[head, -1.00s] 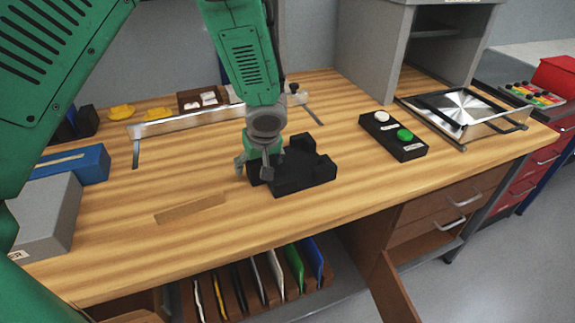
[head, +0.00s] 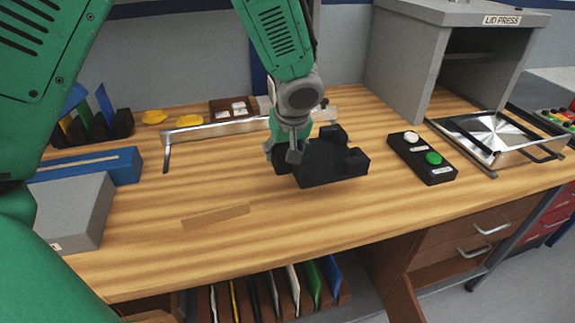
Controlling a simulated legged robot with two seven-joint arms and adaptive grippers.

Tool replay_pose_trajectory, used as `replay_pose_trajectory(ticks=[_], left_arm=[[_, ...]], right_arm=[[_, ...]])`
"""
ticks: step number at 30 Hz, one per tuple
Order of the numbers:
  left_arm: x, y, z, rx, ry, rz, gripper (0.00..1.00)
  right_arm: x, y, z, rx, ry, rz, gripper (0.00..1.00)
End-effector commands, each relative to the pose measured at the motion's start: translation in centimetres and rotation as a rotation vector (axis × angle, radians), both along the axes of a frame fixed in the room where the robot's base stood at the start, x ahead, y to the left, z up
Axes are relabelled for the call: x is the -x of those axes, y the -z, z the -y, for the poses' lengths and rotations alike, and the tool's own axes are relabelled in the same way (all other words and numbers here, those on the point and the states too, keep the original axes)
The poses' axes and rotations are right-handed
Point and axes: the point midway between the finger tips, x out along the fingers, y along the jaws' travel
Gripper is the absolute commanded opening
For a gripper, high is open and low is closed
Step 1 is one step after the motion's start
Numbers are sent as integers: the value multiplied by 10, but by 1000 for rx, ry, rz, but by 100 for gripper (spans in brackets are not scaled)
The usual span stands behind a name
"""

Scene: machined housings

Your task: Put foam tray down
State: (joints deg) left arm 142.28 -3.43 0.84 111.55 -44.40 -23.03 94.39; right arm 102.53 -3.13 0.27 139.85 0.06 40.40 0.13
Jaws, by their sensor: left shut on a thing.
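The foam tray is a black block with raised corners (head: 337,167), near the middle of the head view over the wooden bench (head: 250,250). My left gripper (head: 285,153) comes down from above and is shut on the tray's left side. The tray looks roughly level. I cannot tell whether its underside touches the bench or hangs slightly above it. The gripper hides part of the tray's left end. My right gripper is not in view.
A button box (head: 425,160) with white and green buttons lies right of the tray. A metal rail (head: 215,131) stands behind it. A grey box (head: 75,210) and a blue case (head: 125,165) lie left. The grey lid press (head: 400,60) stands back right. The bench front is clear.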

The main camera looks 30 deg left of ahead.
Motion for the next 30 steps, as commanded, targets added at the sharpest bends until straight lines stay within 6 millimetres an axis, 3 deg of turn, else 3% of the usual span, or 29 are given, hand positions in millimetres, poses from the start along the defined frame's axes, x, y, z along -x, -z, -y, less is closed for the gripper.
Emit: replay_pose_trajectory(ticks=[5, 11, 21, 25, 30], left_arm=[[-1, -20, 0, 0, -1, 0, 20], [4, -17, 8, 1, 57, -5, 20], [59, 23, 77, 3, 675, -15, 20], [77, 31, 92, 2, 832, -7, 20], [83, 33, 99, 2, 895, 1, 20]], right_arm=[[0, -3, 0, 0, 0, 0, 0], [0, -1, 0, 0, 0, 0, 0], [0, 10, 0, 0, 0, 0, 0], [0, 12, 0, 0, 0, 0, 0], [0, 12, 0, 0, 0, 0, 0]])
